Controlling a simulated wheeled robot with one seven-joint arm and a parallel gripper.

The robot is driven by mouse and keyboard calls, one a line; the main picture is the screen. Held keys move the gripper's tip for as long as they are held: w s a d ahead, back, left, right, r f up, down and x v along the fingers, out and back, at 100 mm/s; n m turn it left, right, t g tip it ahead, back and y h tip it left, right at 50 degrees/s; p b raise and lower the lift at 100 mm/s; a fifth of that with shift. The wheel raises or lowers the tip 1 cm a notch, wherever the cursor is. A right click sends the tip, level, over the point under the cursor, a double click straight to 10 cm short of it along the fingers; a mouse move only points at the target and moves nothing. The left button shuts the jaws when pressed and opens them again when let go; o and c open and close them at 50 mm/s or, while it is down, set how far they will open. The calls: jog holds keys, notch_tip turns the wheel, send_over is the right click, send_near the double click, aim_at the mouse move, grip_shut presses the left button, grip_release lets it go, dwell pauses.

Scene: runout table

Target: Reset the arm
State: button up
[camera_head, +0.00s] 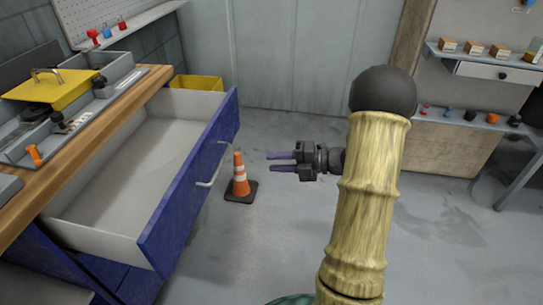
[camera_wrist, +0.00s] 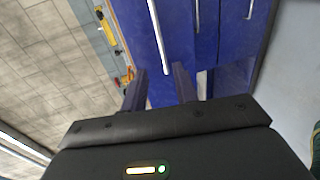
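My gripper (camera_head: 269,162) is near the middle of the head view, at the end of my arm, with its purple-grey fingers pointing left. The two fingers are apart and nothing shows between them. In the wrist view the fingers of my gripper (camera_wrist: 158,80) also stand apart, with blue drawer fronts and a pale handle behind them. My gripper is to the right of the open blue drawer (camera_head: 190,190) in the picture and looks clear of it. The drawer's inside looks empty.
An orange cone (camera_head: 240,178) stands on the floor just left of my gripper in the picture. Shelves (camera_head: 478,63) hold small boxes at right. Grey floor is open between.

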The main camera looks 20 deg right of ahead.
jog(key=w+a+r+m+t+h, duration=0.1)
jog(key=w+a+m+t+h, duration=0.15)
jog(key=w+m+h, duration=0.6)
jog(key=s+a+f+m+g+h, duration=0.1)
jog(key=s+a+m+g+h, duration=0.15)
jog(key=s+m, duration=0.5)
jog(key=s+a+f+m+g+h, duration=0.1)
jog(key=s+a+m+g, duration=0.2)
jog(key=s+m, duration=0.45)
jog(key=s+a+f+m+g+h, duration=0.1)
jog(key=s+a+m+g, duration=0.2)
jog(key=s+m, duration=0.5)
notch_tip(320, 180, up, 28)
jog(key=s+n+p, duration=0.1)
jog(key=n+p, duration=0.1)
jog(key=p, duration=2.6)
jog(key=shift+s+d+f, duration=0.15)
jog(key=shift+d, duration=0.25)
jog(key=shift+a, duration=0.15)
